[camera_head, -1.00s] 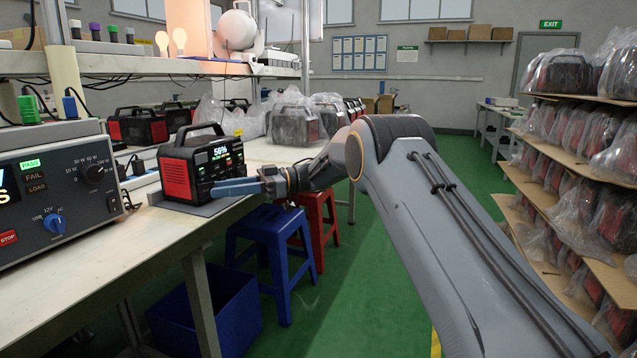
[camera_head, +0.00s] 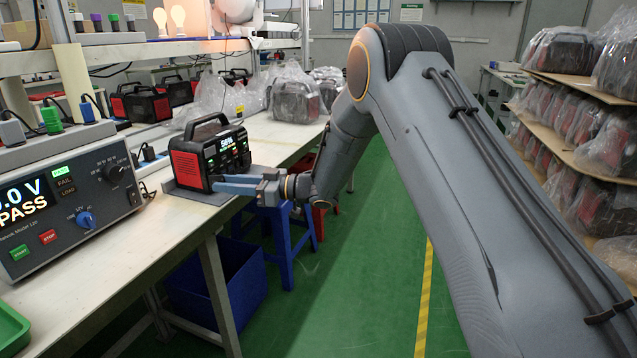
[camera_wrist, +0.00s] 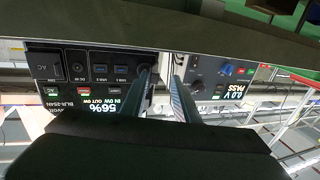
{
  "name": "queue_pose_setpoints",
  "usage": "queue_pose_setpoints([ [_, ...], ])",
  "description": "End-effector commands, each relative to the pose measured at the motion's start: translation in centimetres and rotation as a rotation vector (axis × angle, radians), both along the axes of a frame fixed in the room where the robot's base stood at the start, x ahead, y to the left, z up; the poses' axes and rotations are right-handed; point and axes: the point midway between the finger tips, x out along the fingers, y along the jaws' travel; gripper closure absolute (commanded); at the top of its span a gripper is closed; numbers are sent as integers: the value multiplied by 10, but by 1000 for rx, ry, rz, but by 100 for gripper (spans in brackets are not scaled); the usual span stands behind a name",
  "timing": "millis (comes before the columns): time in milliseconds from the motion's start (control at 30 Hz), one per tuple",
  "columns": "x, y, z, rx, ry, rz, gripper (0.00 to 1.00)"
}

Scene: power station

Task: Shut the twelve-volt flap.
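The power station (camera_head: 190,168), black with red sides and a top handle, stands on a grey mat at the edge of the bench. Its lit display reads 56%. My gripper (camera_head: 222,184) reaches from the right across the lower part of its front face. In the wrist view, my gripper's two fingers (camera_wrist: 163,85) are apart with nothing visible between them. The front panel (camera_wrist: 85,70) there shows a round DC socket (camera_wrist: 77,70) and USB ports, left of the fingers. I cannot make out the twelve-volt flap for certain; whether a finger touches the panel is unclear.
A tester (camera_head: 70,200) reading PASS stands on the bench (camera_head: 165,235) to the left. Bagged units (camera_head: 295,98) and other power stations stand behind. A blue bin (camera_head: 215,280) and a blue stool (camera_head: 280,235) are below. Shelves of bagged units (camera_head: 570,110) line the right.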

Motion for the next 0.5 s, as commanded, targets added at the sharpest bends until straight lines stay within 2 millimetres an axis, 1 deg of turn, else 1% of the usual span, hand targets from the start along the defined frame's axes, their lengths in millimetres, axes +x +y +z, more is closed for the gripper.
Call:
queue_pose_setpoints([
  [33, -6, 2, 4, -1, 4, -38, 72],
  [67, -7, 2, 4, -3, 6, -64, 72],
  [500, -21, 12, 2, -1, 1, -364, 72],
])
